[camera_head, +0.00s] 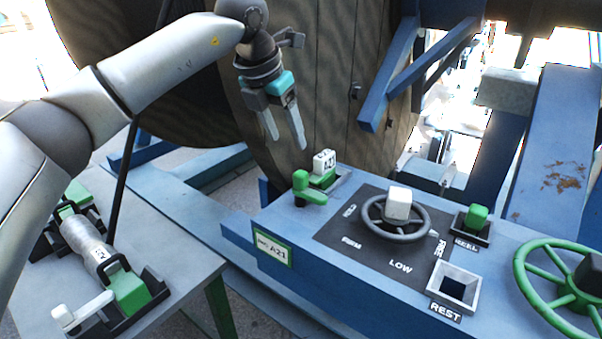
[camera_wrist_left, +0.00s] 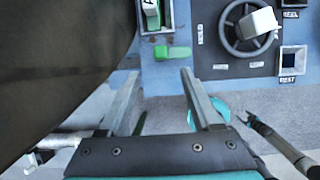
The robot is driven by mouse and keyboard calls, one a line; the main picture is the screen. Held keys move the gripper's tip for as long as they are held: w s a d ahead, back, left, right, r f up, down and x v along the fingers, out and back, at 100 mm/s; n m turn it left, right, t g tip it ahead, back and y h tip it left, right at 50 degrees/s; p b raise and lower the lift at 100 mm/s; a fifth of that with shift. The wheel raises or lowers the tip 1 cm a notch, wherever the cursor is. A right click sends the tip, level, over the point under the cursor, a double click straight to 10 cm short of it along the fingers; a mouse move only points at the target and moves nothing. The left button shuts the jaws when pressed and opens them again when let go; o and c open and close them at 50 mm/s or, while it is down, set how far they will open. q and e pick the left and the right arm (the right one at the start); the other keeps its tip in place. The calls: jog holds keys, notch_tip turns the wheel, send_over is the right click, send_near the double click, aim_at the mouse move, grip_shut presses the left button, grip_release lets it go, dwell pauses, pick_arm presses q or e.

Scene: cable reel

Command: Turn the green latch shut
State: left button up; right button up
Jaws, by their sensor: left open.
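My left gripper (camera_head: 287,142) is open and empty, pointing down, above and behind the latch in the head view. In the left wrist view its two fingers (camera_wrist_left: 160,76) point toward the latch and are apart from it. My right gripper cannot be made out.
A grey handwheel (camera_head: 397,218), a green button (camera_head: 476,215), an empty REST socket (camera_head: 454,288) and a green wheel (camera_head: 560,281) lie right of the latch. A large wooden reel (camera_head: 325,85) stands behind. A side table (camera_head: 174,262) holds a cylindrical assembly (camera_head: 91,246).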

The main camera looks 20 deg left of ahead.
aim_at(300, 173)
pick_arm(q)
jog(key=x, duration=1.2)
jog(key=shift+d+f, duration=0.15)
jog(key=shift+f, duration=0.15)
grip_shut()
